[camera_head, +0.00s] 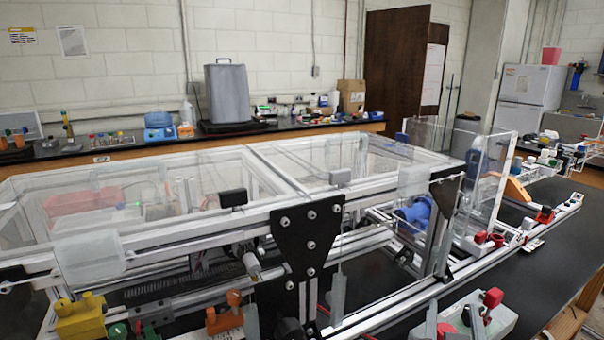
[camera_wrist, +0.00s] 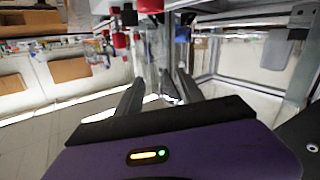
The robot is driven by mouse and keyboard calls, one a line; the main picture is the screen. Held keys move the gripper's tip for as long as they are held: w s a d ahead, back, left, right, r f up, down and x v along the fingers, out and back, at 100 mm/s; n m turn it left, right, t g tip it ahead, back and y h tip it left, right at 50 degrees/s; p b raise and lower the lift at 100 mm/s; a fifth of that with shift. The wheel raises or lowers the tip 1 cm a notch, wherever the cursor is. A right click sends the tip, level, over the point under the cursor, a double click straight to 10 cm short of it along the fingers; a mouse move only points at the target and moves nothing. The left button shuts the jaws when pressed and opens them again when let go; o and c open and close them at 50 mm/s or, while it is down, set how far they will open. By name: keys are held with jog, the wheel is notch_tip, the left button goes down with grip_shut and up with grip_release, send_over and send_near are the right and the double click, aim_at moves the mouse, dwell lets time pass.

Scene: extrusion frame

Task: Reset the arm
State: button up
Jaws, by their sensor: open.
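My gripper (camera_wrist: 158,92) shows in the wrist view with its two dark fingers spread apart. Nothing is visible held between them. Its purple and black body fills the bottom of that view, with a small lit indicator on it. In the head view, two grey prongs at the bottom edge, right of centre, look like my fingers, but I cannot be sure. The aluminium extrusion frame (camera_head: 165,243) with clear panels fills the middle of the head view. Metal bars (camera_wrist: 240,17) and red knobs (camera_wrist: 150,6) show beyond my fingers in the wrist view.
Yellow (camera_head: 80,318) and orange (camera_head: 224,315) valve parts stand at the front left. A white block with a red knob (camera_head: 493,298) stands at the front right. Dark bare bench surface (camera_head: 545,262) shows at the right. A back counter (camera_head: 330,127) holds bottles and boxes.

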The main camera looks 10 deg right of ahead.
jog(key=s+a+f+n+t+y, duration=0.1)
jog(key=s+a+f+n+y, duration=0.1)
jog(key=s+a, duration=0.1)
jog(key=s+a+f+n+t+y, duration=0.1)
jog(key=s+a+f+n+y, duration=0.1)
jog(key=a+f+y, duration=0.1)
jog(key=s+a+f+n+t+y, duration=0.1)
jog(key=s+a+f+n+y, duration=0.1)
jog(key=s+a+y, duration=0.1)
jog(key=shift+s+a+f+t, duration=0.2)
jog(key=shift+s+t, duration=0.1)
jog(key=shift+s, duration=0.05)
jog(key=s+f+g, duration=0.1)
jog(key=s+f, duration=0.2)
jog(key=s, duration=0.9)
jog(key=s+f+m+g+y, duration=0.1)
jog(key=s+f, duration=0.3)
jog(key=s, duration=0.8)
jog(key=shift+d+m+g, duration=0.3)
jog(key=shift+g, duration=0.3)
